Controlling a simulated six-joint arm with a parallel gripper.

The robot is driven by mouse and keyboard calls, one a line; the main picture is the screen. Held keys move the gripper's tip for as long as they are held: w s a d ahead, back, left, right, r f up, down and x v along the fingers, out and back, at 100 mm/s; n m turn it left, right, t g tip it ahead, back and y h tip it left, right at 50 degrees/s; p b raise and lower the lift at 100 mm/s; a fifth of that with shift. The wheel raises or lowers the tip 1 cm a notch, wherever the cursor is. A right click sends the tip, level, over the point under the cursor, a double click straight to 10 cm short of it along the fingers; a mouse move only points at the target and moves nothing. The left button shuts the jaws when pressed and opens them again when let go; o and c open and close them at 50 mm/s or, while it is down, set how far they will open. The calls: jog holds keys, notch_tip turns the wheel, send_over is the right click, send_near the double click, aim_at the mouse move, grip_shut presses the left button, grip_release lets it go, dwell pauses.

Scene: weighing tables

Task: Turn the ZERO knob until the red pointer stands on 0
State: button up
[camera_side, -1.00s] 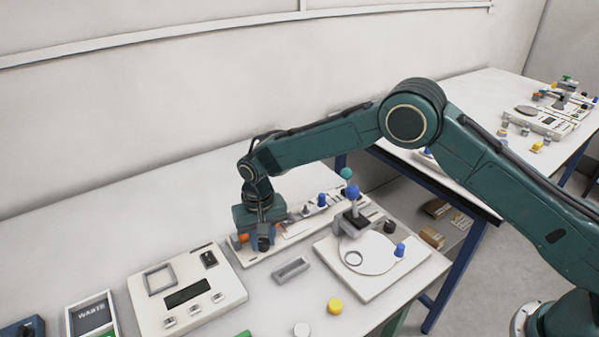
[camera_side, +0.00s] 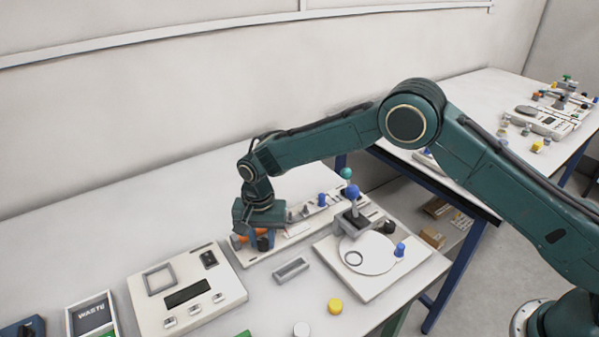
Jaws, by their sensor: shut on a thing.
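My gripper (camera_side: 262,239) points down at the left end of a long pale panel (camera_side: 291,238) at the back of the table. It is shut on a dark knob (camera_side: 264,245), which I take for the ZERO knob; its label cannot be read. The fingers and wrist hide much of the knob. An orange part (camera_side: 246,237) shows just left of the fingers. I cannot make out the red pointer or the 0 mark.
A white balance (camera_side: 187,296) with a dark display stands at the front left. A grey slotted block (camera_side: 291,270) lies in front of the panel. A white board (camera_side: 374,290) with a round plate and blue knobs is at the right. A yellow disc (camera_side: 335,306) lies in front.

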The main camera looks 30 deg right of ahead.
jog(key=o, duration=1)
jog(key=shift+w, duration=0.1)
jog(key=shift+a+n, duration=0.1)
jog(key=shift+n, duration=0.2)
